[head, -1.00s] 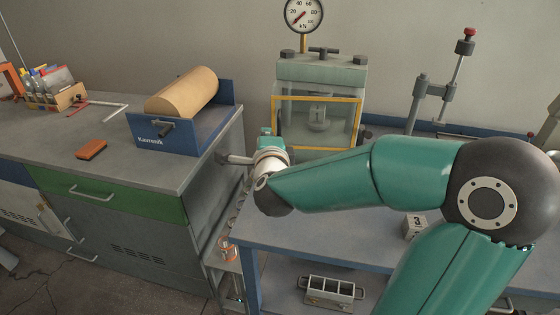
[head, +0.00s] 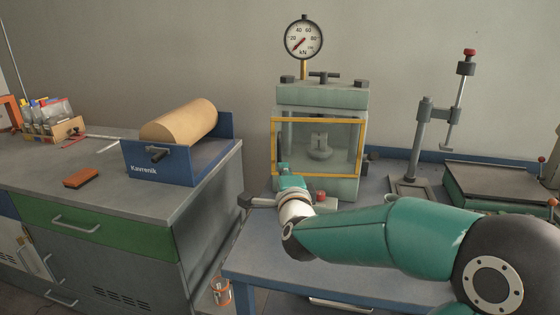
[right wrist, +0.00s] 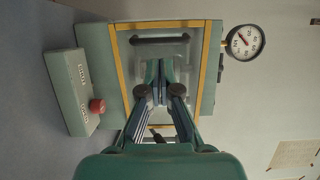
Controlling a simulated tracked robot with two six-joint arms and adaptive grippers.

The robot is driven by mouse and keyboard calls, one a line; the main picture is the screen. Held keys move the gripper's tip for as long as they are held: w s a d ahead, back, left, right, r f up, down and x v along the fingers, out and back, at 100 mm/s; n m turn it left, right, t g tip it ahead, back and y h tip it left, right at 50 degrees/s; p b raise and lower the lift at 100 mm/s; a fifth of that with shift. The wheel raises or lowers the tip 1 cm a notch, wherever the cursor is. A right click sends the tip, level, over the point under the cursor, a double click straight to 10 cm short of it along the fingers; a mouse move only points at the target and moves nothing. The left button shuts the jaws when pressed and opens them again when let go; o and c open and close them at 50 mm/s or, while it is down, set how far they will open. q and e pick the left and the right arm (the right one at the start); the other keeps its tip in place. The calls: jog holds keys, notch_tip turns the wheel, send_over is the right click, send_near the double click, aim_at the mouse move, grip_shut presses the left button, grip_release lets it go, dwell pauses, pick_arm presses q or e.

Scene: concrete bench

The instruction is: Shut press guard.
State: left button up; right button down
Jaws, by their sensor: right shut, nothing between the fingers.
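The press (head: 322,95) stands on the blue bench, its round dial gauge on top. Its guard is a clear panel in a yellow frame (head: 330,119), lying across the press front; I cannot tell whether it sits fully flush. In the right wrist view, turned on its side, the guard frame (right wrist: 121,70) surrounds my fingers, and a dark bar handle (right wrist: 160,40) lies just beyond their tips. My right gripper (head: 285,170) is shut and empty, before the guard's lower left part; it also shows in the right wrist view (right wrist: 158,70). Contact is unclear. My left gripper is out of view.
A control box (right wrist: 78,90) with a red button (right wrist: 97,105) sits below the guard. A blue roll holder (head: 180,165) stands on the left cabinet. A lever stand (head: 425,150) is right of the press. My right arm covers much of the bench front.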

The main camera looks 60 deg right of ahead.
aim_at(279, 154)
jog(key=x, duration=0.6)
jog(key=shift+d, duration=0.15)
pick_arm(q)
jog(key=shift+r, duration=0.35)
pick_arm(e)
jog(key=shift+w, duration=0.1)
